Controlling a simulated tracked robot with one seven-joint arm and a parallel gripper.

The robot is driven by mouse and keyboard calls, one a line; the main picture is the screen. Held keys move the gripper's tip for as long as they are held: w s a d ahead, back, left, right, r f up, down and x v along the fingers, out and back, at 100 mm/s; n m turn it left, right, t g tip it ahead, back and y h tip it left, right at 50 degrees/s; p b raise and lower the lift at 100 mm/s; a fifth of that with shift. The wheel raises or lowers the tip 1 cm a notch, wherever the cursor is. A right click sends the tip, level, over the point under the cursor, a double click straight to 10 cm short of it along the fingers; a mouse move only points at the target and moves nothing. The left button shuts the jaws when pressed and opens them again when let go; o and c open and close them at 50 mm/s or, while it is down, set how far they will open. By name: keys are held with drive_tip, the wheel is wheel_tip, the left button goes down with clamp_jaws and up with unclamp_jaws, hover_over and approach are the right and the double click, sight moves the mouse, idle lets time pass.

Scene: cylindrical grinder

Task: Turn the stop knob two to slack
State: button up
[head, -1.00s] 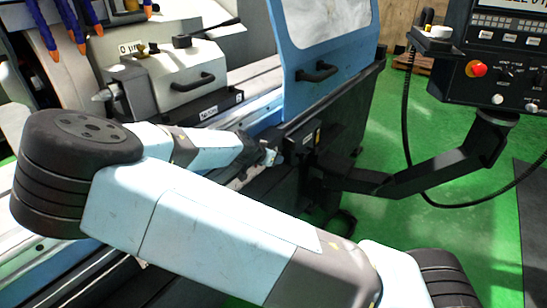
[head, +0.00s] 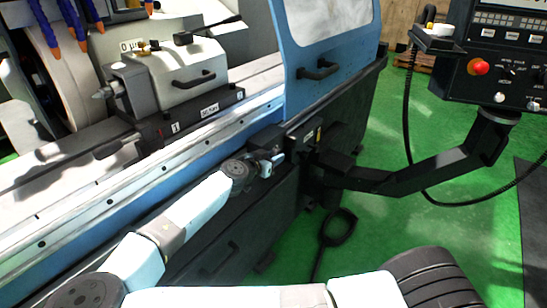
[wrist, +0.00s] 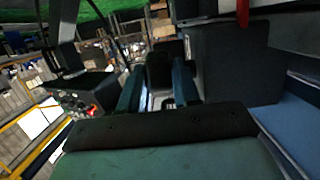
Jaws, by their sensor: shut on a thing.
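My gripper (head: 279,158) is at the front of the blue machine bed, by a black box (head: 307,137) with a small label below the sliding door. In the wrist view my gripper (wrist: 157,88) has its two blue fingers on either side of a small dark part, shut on it. This part is at the place of stop knob two; its shape and any marks are too dark and small to read. In the head view the knob is hidden by my gripper and wrist.
A tailstock (head: 180,78) stands on the bed at upper left. The blue door (head: 332,40) has a black handle. A black support arm (head: 420,165) carries the control panel (head: 500,60) at right.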

drive_tip(key=shift+a+f+t+h, duration=0.1)
drive_tip(key=shift+f+t+h, duration=0.25)
drive_tip(key=shift+t+h, duration=0.55)
idle(0.4)
drive_tip(key=o, duration=0.7)
drive_tip(key=v, duration=1.3)
drive_tip(key=shift+s+a+f, duration=0.1)
drive_tip(key=shift+s+a, duration=0.05)
drive_tip(key=shift+s, duration=0.1)
